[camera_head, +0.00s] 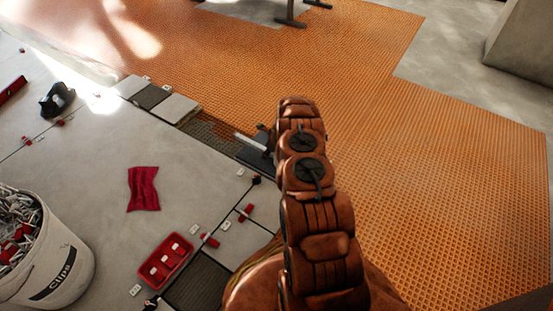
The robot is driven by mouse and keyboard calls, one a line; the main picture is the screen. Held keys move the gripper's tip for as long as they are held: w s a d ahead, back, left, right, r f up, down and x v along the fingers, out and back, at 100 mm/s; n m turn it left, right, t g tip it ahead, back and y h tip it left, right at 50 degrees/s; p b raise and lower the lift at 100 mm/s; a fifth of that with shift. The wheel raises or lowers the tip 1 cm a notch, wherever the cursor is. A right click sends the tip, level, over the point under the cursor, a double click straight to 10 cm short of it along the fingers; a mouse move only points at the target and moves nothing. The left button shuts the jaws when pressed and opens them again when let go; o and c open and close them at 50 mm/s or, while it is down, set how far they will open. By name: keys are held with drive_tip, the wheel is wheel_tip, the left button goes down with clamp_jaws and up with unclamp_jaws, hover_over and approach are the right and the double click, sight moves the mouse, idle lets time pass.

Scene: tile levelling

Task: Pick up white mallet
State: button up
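My brown arm reaches up the middle of the view. A dark piece at its far end, which looks like part of my gripper (264,136), shows just left of the arm. A short pale bar (248,142) lies against this dark piece. It may be part of the white mallet, but the rest is hidden behind the dark piece and my arm. I cannot tell whether the fingers are open or shut, or whether they touch the bar.
Grey tiles with red and white clips cover the left floor. A white bucket of clips (68,262), a red tray (165,262), a red cloth (143,188) and a black tool (57,99) stand there. Orange matting (430,180) to the right is clear.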

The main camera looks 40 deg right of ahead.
clamp_jaws()
drive_tip(key=shift+r, duration=0.15)
wheel_tip(320, 180, up, 3)
drive_tip(key=shift+r+p, duration=0.1)
drive_tip(key=shift+p, duration=0.9)
drive_tip(key=shift+s+a+r, duration=0.15)
drive_tip(key=shift+s+r, duration=0.05)
drive_tip(key=shift+s, duration=0.05)
drive_tip(key=s+a+p, duration=0.1)
drive_tip(key=s+a, duration=0.3)
drive_tip(key=s, duration=0.2)
drive_tip(key=s+a+r, duration=0.1)
drive_tip(key=s+a, duration=0.3)
drive_tip(key=s, duration=0.2)
drive_tip(key=shift+s+a+r+p, duration=0.15)
drive_tip(key=shift+s+a+p, duration=0.05)
drive_tip(key=shift+s+p, duration=0.2)
